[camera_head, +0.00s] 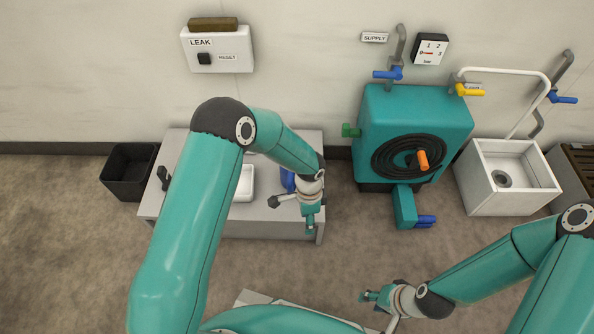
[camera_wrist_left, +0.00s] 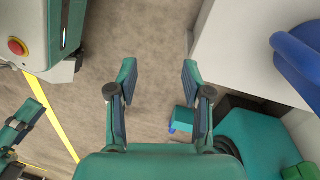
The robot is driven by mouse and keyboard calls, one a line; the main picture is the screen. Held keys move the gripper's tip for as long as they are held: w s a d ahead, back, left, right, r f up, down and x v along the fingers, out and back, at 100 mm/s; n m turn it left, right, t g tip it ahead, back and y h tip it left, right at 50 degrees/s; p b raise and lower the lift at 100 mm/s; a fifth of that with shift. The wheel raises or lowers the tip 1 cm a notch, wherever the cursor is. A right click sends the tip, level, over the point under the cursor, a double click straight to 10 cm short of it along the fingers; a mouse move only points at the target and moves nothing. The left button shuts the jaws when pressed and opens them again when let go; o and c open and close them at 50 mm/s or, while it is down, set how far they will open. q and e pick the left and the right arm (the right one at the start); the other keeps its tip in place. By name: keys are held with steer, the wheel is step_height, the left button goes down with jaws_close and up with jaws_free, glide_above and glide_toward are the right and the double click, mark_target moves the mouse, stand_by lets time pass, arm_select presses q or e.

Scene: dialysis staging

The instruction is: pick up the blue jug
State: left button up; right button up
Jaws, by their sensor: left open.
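The blue jug (camera_head: 287,180) stands on the grey table (camera_head: 262,226) and is partly hidden behind my left forearm. In the left wrist view the jug (camera_wrist_left: 301,58) is at the upper right, cut off by the picture edge. My left gripper (camera_head: 291,214) is just in front of the jug at the table's right end. In the left wrist view its two fingers (camera_wrist_left: 158,72) are apart, with only floor between them; the jug is off to their right. My right gripper (camera_head: 374,301) is low in the head view, away from the table; its finger gap is unclear.
A white tray (camera_head: 244,184) is on the table, partly behind my left arm. A black bin (camera_head: 129,171) stands left of the table. A teal machine with a coiled hose (camera_head: 372,104) and a white sink (camera_head: 482,190) are to the right. Carpet is free in front.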

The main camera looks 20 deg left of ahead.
mark_target(292, 175)
arm_select(q)
steer(key=w+a+r+m+t+y+p, duration=0.15)
steer(key=w+r+m+y, duration=0.35)
steer(key=w+r, duration=0.6)
steer(key=b+x, duration=0.1)
steer(key=x, duration=0.4)
steer(key=b+x, duration=0.1)
steer(key=x, duration=0.4)
steer(key=s+b+x, duration=0.1)
steer(key=b+x, duration=0.1)
steer(key=x, duration=0.3)
steer(key=shift+a+f, duration=0.3)
jaws_close()
arm_select(e)
steer(key=shift+f, duration=0.75)
arm_select(q)
steer(key=shift+w+r, duration=0.1)
